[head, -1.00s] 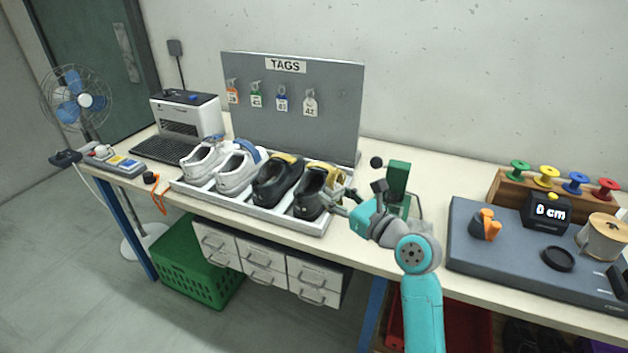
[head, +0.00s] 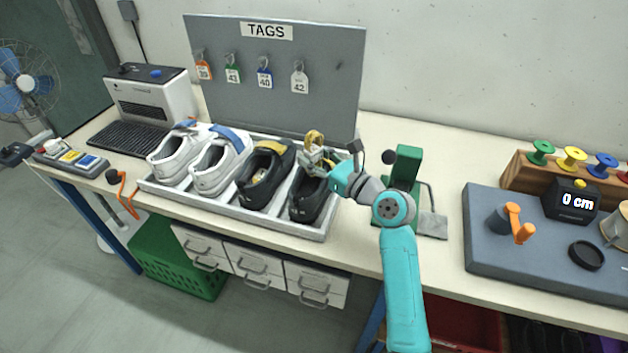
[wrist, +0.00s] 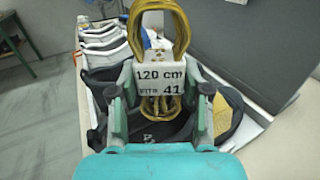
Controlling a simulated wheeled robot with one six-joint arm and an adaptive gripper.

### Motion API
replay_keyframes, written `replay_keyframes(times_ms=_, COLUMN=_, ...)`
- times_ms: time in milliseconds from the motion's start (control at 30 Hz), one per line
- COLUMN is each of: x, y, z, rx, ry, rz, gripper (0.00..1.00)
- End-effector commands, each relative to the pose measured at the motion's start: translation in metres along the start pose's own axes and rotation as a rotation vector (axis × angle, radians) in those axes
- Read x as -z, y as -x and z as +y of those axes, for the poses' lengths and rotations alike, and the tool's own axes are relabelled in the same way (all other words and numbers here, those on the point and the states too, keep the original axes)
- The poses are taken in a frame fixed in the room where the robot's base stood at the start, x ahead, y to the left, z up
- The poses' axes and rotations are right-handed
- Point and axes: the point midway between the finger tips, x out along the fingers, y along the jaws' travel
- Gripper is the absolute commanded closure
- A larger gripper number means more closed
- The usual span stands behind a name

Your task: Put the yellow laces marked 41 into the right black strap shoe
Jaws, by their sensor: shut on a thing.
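My gripper (head: 322,166) is shut on the yellow laces (head: 315,138), a looped bundle with a white band. In the wrist view the laces (wrist: 159,30) stand up between the fingers of my gripper (wrist: 160,100), and the band reads "120 cm" and "41". The right black strap shoe (head: 312,203) is at the right end of the tray, directly below the gripper; its opening is partly hidden by the gripper.
A tags board (head: 275,85) rises behind. A green stand (head: 405,180) is close to the right of my arm.

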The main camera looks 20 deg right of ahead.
Motion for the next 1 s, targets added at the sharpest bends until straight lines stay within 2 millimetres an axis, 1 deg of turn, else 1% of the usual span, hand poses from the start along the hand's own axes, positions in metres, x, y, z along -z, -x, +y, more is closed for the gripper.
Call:
replay_keyframes(times_ms=33, x=0.007, y=0.000, z=0.000, rx=0.000, ry=-0.003, rz=0.002, gripper=0.79)
replay_keyframes(times_ms=100, x=0.014, y=0.000, z=0.000, rx=0.001, ry=-0.002, rz=0.001, gripper=0.79)
replay_keyframes(times_ms=300, x=0.028, y=0.000, z=0.000, rx=0.000, ry=-0.001, rz=0.001, gripper=0.79)
replay_keyframes(times_ms=667, x=0.031, y=0.000, z=0.000, rx=0.001, ry=0.000, rz=-0.001, gripper=0.79)
replay_keyframes(times_ms=700, x=0.031, y=0.000, z=0.000, rx=0.000, ry=0.000, rz=-0.001, gripper=0.48)
replay_keyframes(times_ms=767, x=0.031, y=0.000, z=0.000, rx=0.000, ry=0.000, rz=-0.001, gripper=0.33)
replay_keyframes(times_ms=800, x=0.031, y=0.000, z=0.000, rx=0.000, ry=0.000, rz=-0.001, gripper=0.23)
replay_keyframes(times_ms=1000, x=0.031, y=0.000, z=0.000, rx=0.000, ry=0.000, rz=0.000, gripper=0.23)
